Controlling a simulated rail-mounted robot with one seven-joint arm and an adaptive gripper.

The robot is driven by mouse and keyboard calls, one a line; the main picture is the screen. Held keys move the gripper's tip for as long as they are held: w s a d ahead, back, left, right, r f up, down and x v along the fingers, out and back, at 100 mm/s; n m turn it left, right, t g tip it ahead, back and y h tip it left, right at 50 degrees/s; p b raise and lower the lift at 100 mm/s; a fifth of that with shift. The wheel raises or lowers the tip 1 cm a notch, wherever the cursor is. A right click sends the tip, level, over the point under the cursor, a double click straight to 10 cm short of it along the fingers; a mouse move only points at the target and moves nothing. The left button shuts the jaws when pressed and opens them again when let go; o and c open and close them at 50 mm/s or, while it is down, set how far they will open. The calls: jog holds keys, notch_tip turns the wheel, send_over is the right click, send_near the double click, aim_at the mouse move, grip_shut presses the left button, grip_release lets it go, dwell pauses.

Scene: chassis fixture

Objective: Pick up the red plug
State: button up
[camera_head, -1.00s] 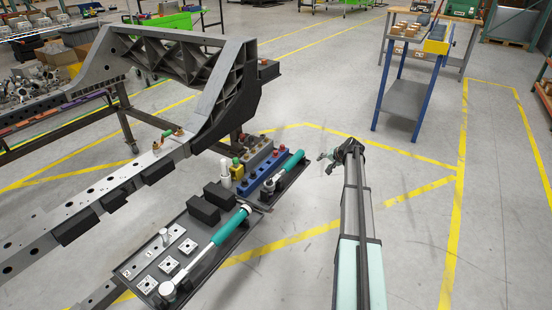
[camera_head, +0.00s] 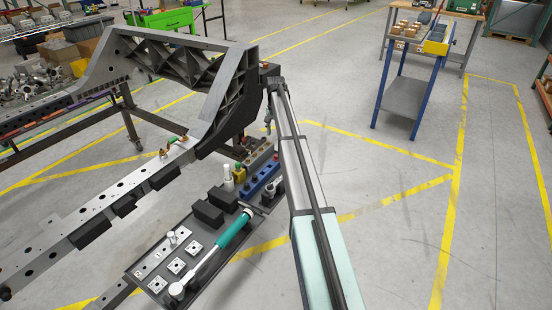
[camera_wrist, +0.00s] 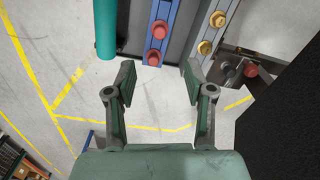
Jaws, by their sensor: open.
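In the wrist view, a blue strip (camera_wrist: 168,12) carries two red plugs, an upper one (camera_wrist: 159,29) and a lower one (camera_wrist: 153,57) near its end. Another red plug (camera_wrist: 250,70) sits on a dark metal part to the right. My gripper (camera_wrist: 158,78) is open and empty, with the lower plug just beyond the gap between its fingertips in the picture. I see no contact. My gripper there is mostly hidden by my arm.
Gold plugs (camera_wrist: 205,47) stand on a grey strip right of the blue one. A teal handle (camera_wrist: 105,28) is at the left. The large grey chassis frame (camera_head: 190,65) rises close to my arm. Floor to the right is clear up to the blue-legged cart (camera_head: 405,95).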

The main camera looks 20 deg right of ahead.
send_over(276, 155)
jog(key=f, duration=0.8)
jog(key=shift+s+a, duration=0.15)
jog(key=shift+s, duration=0.1)
jog(key=shift+w+d+f+p, duration=0.1)
jog(key=shift+f+p, duration=0.1)
jog(key=shift+f, duration=1.2)
jog(key=shift+w+d+f+p, duration=0.1)
jog(key=shift+f+p, duration=0.1)
jog(key=shift+f, duration=1.15)
jog(key=c, duration=0.8)
